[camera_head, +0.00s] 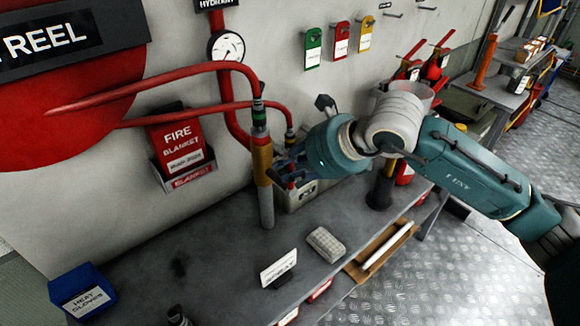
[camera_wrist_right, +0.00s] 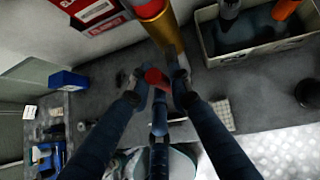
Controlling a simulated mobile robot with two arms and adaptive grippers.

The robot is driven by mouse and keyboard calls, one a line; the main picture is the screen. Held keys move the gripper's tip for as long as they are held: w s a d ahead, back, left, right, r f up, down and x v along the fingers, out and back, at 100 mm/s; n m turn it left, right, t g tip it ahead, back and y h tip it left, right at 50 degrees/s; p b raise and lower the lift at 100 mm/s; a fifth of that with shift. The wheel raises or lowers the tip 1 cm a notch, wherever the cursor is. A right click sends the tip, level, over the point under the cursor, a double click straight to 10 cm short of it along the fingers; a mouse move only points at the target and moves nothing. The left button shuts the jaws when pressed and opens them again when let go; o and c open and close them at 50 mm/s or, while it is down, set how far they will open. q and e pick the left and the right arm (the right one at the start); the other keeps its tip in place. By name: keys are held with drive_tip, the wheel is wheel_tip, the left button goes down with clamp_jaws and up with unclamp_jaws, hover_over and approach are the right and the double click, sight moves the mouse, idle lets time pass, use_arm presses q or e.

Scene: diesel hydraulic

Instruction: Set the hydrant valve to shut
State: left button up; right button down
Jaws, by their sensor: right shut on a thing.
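The hydrant sign (camera_head: 214,3) is at the top edge of the head view, above a round white gauge (camera_head: 227,48) and a red pipe (camera_head: 235,118) that runs down the wall. My right gripper (camera_head: 288,172) is low beside the brass-and-grey cylinder (camera_head: 263,165), partly hidden by my wrist. In the right wrist view its fingers close around a red handle-like piece (camera_wrist_right: 155,77), close to the brass cylinder (camera_wrist_right: 157,25). I cannot make out the valve body or the handle's exact setting. My left gripper is not in view.
A grey bin (camera_head: 295,197) stands behind my right gripper. A white sign (camera_head: 279,267) and pale block (camera_head: 326,244) are on the bench, with a blue glove box (camera_head: 82,291) at left. A fire-blanket holder (camera_head: 182,158) hangs on the wall. The left bench top is mostly clear.

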drive_tip(key=c, duration=1.6)
unclamp_jaws()
drive_tip(key=shift+o, duration=0.2)
drive_tip(key=v, duration=1.2)
drive_tip(key=shift+f, duration=0.1)
